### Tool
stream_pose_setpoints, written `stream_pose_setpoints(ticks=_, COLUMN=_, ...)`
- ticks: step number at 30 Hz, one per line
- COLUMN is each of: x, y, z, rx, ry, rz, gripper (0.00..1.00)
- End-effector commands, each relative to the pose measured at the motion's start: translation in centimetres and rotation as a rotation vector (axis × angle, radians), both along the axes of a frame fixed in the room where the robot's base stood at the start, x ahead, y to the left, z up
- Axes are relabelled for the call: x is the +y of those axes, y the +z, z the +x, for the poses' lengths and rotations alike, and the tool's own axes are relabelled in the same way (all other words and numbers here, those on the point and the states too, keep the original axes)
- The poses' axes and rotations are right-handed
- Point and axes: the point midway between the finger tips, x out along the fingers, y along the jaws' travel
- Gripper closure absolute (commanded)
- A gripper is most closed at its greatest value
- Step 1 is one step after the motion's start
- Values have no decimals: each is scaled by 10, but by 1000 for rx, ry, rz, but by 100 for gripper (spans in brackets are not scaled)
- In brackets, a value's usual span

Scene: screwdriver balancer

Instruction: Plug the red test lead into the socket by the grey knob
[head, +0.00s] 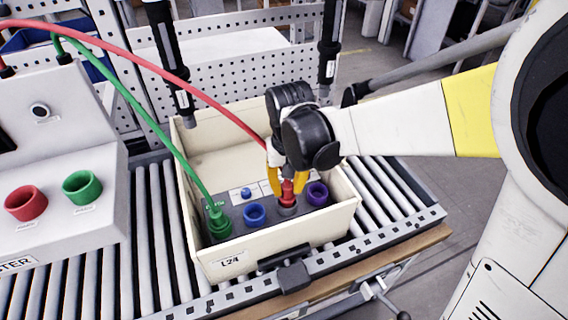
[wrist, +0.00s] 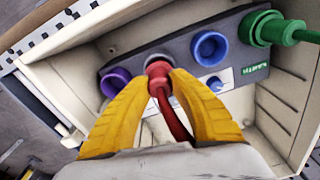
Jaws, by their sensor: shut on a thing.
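My gripper (head: 286,186) is shut on the red plug of the red test lead (head: 175,72); its yellow fingers flank the plug, and it shows in the wrist view (wrist: 158,90). The plug (head: 287,192) points down at a grey-rimmed socket (head: 287,210) between the blue socket (head: 254,214) and the purple socket (head: 317,193). Its tip meets or nearly meets the socket; I cannot tell how deep it sits. A small knob (head: 246,193) on the panel looks blue on a white plate. I make out no clearly grey knob; my gripper covers part of the panel.
A green lead (head: 140,110) runs to a green plug (head: 219,228) at the panel's left end. The cream box (head: 205,170) walls the panel in, on a roller conveyor (head: 160,220). Two dark hanging screwdrivers (head: 172,65) (head: 330,50) flank the box's back. A tester (head: 55,160) stands left.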

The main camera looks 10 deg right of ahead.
Motion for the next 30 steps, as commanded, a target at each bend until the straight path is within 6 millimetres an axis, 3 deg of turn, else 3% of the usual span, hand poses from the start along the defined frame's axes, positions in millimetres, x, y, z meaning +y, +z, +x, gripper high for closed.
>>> stream_pose_setpoints(ticks=26, x=0, y=-17, z=0, rx=0, ry=0, rz=0, gripper=100)
stream_pose_setpoints(ticks=27, x=0, y=-17, z=0, rx=0, ry=0, rz=0, gripper=64)
stream_pose_setpoints(ticks=28, x=0, y=-17, z=0, rx=0, ry=0, rz=0, gripper=55)
stream_pose_setpoints(ticks=30, x=0, y=-17, z=0, rx=0, ry=0, rz=0, gripper=53)
